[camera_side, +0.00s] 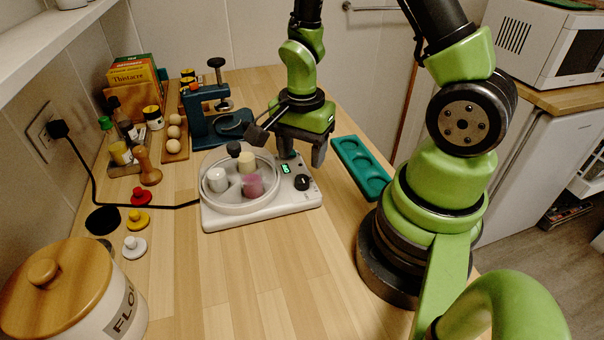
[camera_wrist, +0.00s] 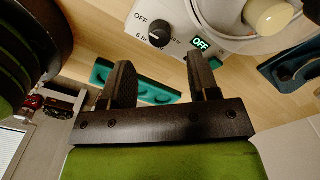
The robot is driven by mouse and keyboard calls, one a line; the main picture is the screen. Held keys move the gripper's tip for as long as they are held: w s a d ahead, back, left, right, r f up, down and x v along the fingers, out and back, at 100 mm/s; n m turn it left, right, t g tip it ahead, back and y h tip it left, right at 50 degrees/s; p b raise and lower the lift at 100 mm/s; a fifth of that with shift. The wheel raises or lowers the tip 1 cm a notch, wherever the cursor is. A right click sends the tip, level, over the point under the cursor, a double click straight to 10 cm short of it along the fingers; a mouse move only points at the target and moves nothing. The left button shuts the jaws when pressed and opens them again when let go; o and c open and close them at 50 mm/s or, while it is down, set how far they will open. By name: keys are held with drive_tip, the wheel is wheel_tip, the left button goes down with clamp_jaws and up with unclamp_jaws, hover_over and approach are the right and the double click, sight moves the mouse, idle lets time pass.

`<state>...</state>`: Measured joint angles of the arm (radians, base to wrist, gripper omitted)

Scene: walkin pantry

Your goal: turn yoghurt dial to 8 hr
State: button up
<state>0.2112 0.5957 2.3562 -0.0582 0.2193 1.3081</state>
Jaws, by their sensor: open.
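The white yoghurt maker (camera_side: 235,219) stands on the wooden counter, with several small jars in its round well. Its black dial (camera_side: 303,183) is on the right of the panel, beside a small green-lit display (camera_side: 286,168). In the wrist view the dial (camera_wrist: 160,34) has "OFF" and "6 hr" printed on its left; a label on its right is too small to read surely. The display (camera_wrist: 201,43) reads OFF. My gripper (camera_side: 304,158) is open and empty, above and behind the dial. In the wrist view its two fingers (camera_wrist: 160,68) are apart, and the dial shows beyond them, untouched.
A teal tray (camera_side: 361,168) with round hollows lies right of the yoghurt maker. A blue press-like stand (camera_side: 208,122) is behind it. A black cord (camera_side: 150,205) runs to the wall socket. A flour canister (camera_side: 75,290) stands front left. The front counter is clear.

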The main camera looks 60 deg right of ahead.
sight(302, 178)
drive_tip(key=shift+f, duration=2.95)
drive_tip(key=c, duration=0.9)
